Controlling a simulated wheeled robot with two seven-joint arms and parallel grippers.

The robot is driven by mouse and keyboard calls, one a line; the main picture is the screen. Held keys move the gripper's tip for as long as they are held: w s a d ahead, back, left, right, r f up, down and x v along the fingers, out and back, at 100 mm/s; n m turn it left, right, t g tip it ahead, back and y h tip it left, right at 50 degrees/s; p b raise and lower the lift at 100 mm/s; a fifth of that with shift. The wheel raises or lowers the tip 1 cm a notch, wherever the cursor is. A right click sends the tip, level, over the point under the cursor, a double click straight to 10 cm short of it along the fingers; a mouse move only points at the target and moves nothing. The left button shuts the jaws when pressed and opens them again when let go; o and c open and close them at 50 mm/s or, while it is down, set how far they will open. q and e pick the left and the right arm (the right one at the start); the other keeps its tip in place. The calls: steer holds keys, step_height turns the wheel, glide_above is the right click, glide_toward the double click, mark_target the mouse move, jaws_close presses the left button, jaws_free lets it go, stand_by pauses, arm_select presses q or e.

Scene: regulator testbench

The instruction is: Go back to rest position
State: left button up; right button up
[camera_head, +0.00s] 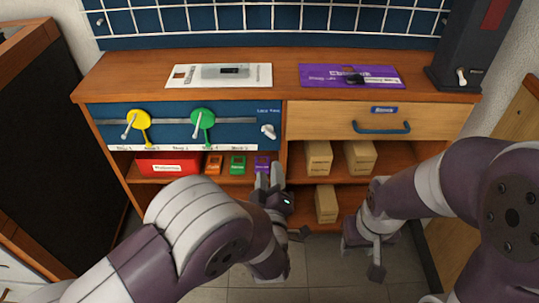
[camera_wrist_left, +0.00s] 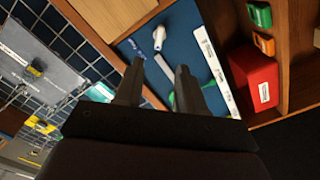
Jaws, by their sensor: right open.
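My left gripper (camera_head: 269,181) points away from me in front of the shelf under the blue lever panel (camera_head: 235,136). In the left wrist view its two fingers (camera_wrist_left: 157,88) stand apart with nothing between them; the panel shows beyond the gap. My right gripper (camera_head: 374,255) hangs low at the right, in front of the lower shelf. Its fingertips are small and partly hidden by its own wrist, and I see nothing held in it.
The wooden bench (camera_head: 290,92) carries a white sheet (camera_head: 195,76) and a purple sheet (camera_head: 320,75). The panel has a yellow lever (camera_head: 141,119) and a green lever (camera_head: 203,118). Below are a red box (camera_head: 160,168), small coloured boxes and cardboard boxes (camera_head: 318,157). A dark column (camera_head: 470,45) stands right.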

arm_select(q)
steer(key=shift+s, duration=0.15)
stand_by(0.3)
steer(key=s+d+f+m+g+h, duration=0.35)
steer(key=f+m+g, duration=0.3)
steer(key=f, duration=0.25)
steer(key=s+a+m+g+y, duration=0.1)
steer(key=s+a+m+g, duration=0.3)
steer(key=s+g, duration=0.3)
steer(key=s+a+r+g+y+p, duration=0.1)
steer(key=s+a+r, duration=0.15)
steer(key=a, duration=0.35)
steer(key=s+a+r+n+g+y+p, duration=0.1)
steer(key=a+r, duration=0.2)
steer(key=a, duration=0.3)
steer(key=s+a+r+g+y+p, duration=0.1)
steer(key=a+r, duration=0.2)
steer(key=a, duration=0.4)
step_height(320, 180, up, 37)
steer(key=d+p, duration=0.1)
steer(key=p, duration=3.6)
